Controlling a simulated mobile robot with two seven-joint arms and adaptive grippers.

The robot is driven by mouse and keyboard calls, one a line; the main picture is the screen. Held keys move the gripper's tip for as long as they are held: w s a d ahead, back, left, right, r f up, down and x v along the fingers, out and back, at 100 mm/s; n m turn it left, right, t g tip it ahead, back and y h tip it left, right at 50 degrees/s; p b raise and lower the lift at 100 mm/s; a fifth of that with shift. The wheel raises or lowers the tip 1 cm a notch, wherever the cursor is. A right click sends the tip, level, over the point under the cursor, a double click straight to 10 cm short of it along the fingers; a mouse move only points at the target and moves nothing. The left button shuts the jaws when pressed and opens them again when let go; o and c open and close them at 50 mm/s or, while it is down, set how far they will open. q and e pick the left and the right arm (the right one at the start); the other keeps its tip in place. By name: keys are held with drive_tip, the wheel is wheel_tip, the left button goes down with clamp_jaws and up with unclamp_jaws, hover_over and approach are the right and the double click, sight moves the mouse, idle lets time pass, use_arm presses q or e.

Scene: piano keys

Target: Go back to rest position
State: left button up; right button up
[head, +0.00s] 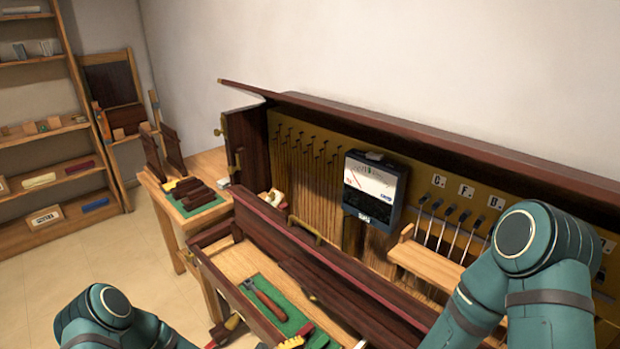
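My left arm shows as teal links at the bottom left of the head view, and my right arm as larger teal links at the bottom right. Neither gripper shows in the head view, so whether they are open or shut is hidden. The piano's upright case (253,144) stands open in front of me. Its lid (400,128) is raised along the back. My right arm's links cover part of the case's right side.
A black meter (375,187) stands inside the case. A side table (160,196) and shelves (38,120) stand left. Floor (80,270) is clear there.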

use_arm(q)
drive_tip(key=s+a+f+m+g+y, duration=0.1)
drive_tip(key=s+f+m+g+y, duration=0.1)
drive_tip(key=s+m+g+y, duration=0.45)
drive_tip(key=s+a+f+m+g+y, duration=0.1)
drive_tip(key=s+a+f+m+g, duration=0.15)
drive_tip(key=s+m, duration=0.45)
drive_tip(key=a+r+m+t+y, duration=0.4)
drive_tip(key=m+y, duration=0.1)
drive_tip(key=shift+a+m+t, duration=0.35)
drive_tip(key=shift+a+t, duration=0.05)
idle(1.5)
